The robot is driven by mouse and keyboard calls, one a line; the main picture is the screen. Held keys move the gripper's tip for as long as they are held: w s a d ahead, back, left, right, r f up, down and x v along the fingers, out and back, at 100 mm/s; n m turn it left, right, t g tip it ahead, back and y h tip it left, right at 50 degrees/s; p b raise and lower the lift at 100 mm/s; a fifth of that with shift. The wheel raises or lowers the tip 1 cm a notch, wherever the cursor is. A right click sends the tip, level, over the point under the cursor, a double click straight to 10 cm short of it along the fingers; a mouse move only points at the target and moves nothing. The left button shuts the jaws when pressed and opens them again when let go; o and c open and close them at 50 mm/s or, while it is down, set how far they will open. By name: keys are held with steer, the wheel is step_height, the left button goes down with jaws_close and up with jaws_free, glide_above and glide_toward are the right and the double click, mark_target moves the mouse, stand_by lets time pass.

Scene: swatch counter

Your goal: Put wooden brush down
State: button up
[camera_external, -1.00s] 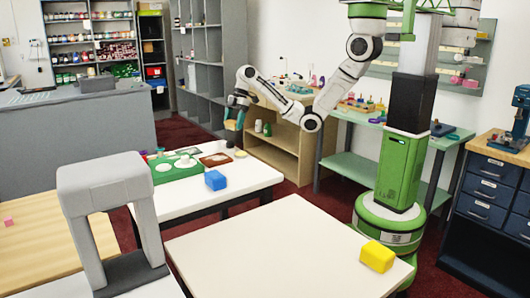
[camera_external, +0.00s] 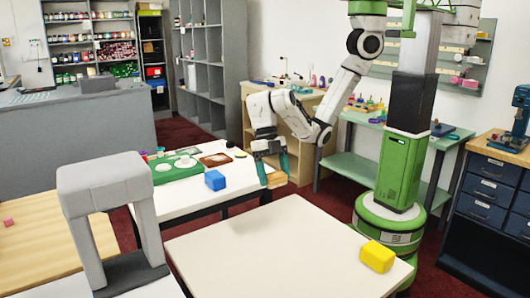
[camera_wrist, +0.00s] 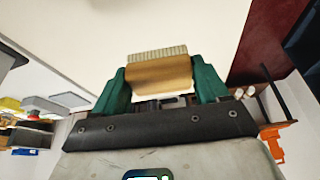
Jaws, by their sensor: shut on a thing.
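My gripper (camera_external: 270,176) is shut on the wooden brush (camera_external: 278,181), with its teal fingers pointing down. It hangs near the right edge of the back white table (camera_external: 205,202), beyond the far edge of the front white table (camera_external: 290,250). In the wrist view the brush (camera_wrist: 160,73) lies crosswise between the two teal fingers of my gripper (camera_wrist: 160,85). Its tan wooden body faces the camera and a row of pale bristles shows above it. A pale surface fills much of the wrist view beyond the bristles. I see no contact between brush and table.
A blue block (camera_external: 215,180) and a green tray (camera_external: 177,172) sit on the back table. A yellow block (camera_external: 377,256) sits at the front table's right corner; the rest of that top is bare. A grey arch (camera_external: 105,185) stands at the left.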

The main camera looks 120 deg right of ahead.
steer(key=s+a+f+n+g, duration=0.1)
steer(key=s+a+n, duration=0.25)
steer(key=a, duration=0.45)
steer(key=s+a+n+g, duration=0.15)
steer(key=s+a, duration=0.25)
steer(key=a, duration=0.4)
steer(key=b, duration=0.6)
glide_above(306, 268)
steer(key=d, duration=0.1)
steer(key=f, duration=0.9)
steer(key=shift+d+f, duration=0.2)
steer(key=shift+w+f, duration=0.3)
steer(key=shift+f, duration=0.2)
steer(key=shift+f+t, duration=0.25)
steer(key=shift+f, duration=1.1)
steer(key=shift+f, duration=0.15)
steer(key=o, duration=1)
steer(key=shift+o, duration=0.2)
